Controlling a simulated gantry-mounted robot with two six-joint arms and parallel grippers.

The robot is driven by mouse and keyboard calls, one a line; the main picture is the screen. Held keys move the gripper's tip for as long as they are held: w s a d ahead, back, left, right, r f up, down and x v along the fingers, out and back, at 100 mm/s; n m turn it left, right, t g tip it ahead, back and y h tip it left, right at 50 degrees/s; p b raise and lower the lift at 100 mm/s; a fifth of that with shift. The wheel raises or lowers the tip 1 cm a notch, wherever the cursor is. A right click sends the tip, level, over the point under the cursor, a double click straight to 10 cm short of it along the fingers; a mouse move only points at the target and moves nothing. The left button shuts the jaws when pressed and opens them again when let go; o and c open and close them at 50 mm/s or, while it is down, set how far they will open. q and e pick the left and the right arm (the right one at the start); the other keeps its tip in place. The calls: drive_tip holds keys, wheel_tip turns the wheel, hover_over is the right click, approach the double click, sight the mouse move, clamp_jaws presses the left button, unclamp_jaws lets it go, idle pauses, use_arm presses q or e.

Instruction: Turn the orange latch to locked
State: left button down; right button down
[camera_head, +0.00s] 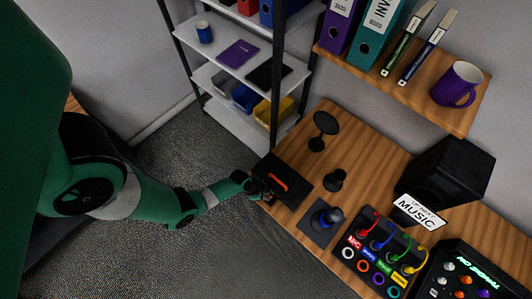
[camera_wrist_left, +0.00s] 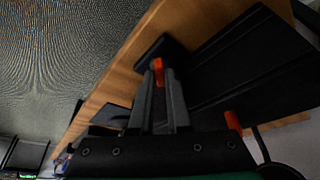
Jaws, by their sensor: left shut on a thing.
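A black box (camera_head: 290,172) sits at the left end of the wooden table, with an orange bar (camera_head: 278,182) on its top. My left gripper (camera_head: 267,196) is at the box's near left side. In the left wrist view, my left gripper (camera_wrist_left: 160,78) is shut on an orange latch (camera_wrist_left: 158,66), whose end shows between the fingertips. A second orange piece (camera_wrist_left: 233,122) shows to the right, beside a dark panel (camera_wrist_left: 250,60). The fingers hide most of the latch, so its turn angle cannot be told. My right gripper is not in view.
Black stands (camera_head: 335,180), a dark pad with a blue-marked knob (camera_head: 325,220), a cable board (camera_head: 375,250) with coloured plugs, a speaker (camera_head: 445,175) and a mixer (camera_head: 465,275) stand along the table. A metal shelf (camera_head: 225,50) rises behind. Open floor lies in front.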

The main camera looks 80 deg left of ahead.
use_arm(q)
drive_tip(key=n+y+p, duration=0.1)
drive_tip(key=n, duration=0.2)
drive_tip(key=shift+d+r, duration=0.1)
drive_tip(key=shift+d, duration=0.1)
drive_tip(key=shift+n+y, duration=0.5)
drive_tip(key=shift+n, duration=0.5)
drive_tip(key=shift+d+n+g+y+b, duration=0.15)
drive_tip(key=shift+n+g+y+b, duration=0.35)
drive_tip(key=shift+n, duration=1.5)
drive_tip(key=c, duration=1.2)
unclamp_jaws()
drive_tip(key=shift+o, duration=0.2)
